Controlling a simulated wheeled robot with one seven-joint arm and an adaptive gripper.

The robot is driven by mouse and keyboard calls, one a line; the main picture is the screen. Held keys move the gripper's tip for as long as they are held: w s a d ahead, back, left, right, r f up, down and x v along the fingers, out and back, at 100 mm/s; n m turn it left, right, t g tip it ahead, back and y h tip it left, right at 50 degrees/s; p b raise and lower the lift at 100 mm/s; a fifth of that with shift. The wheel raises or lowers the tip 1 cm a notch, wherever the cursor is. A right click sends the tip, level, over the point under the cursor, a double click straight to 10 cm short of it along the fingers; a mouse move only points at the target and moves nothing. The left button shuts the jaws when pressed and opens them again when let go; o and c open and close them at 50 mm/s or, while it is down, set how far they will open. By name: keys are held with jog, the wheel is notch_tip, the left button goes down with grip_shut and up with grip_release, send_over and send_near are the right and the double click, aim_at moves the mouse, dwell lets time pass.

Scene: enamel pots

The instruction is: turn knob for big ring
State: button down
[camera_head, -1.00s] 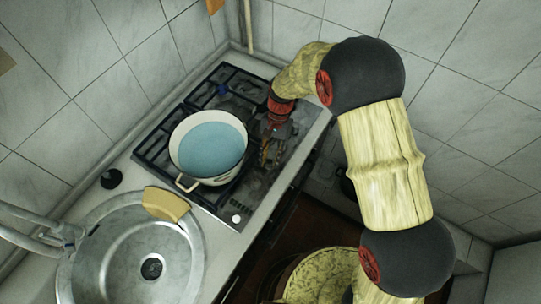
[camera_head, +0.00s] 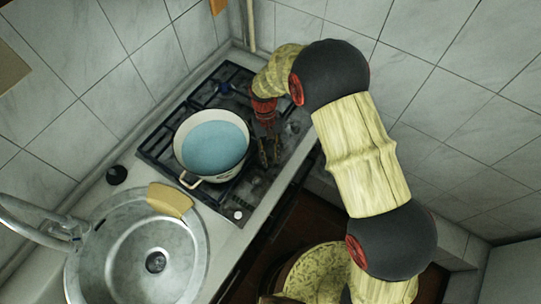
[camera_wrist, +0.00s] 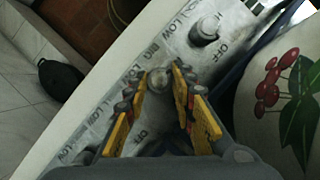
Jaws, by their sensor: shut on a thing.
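My gripper (camera_wrist: 162,82) is shut on a small pale round stove knob (camera_wrist: 157,77) in the wrist view. One yellow-and-black finger is on each side of it. The lettering BIG stands on the panel beside this knob, with LOW and OFF marks around. In the head view my gripper (camera_head: 268,152) points down at the stove's front strip, to the right of the pot; the held knob is hidden there. A second knob (camera_wrist: 205,31) stands free further along the panel in the wrist view.
A white enamel pot (camera_head: 180,160) with blue inside stands on the stove (camera_head: 160,138), close to my gripper. Its cherry-painted side (camera_wrist: 245,120) fills the right of the wrist view. A yellow sponge (camera_head: 169,200) lies by the steel sink (camera_head: 110,262). Tiled walls stand behind.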

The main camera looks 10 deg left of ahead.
dwell(0.4)
jog(key=c, duration=1.6)
grip_release()
jog(key=shift+o, duration=0.5)
jog(key=v, duration=1.2)
jog(key=shift+w, duration=0.1)
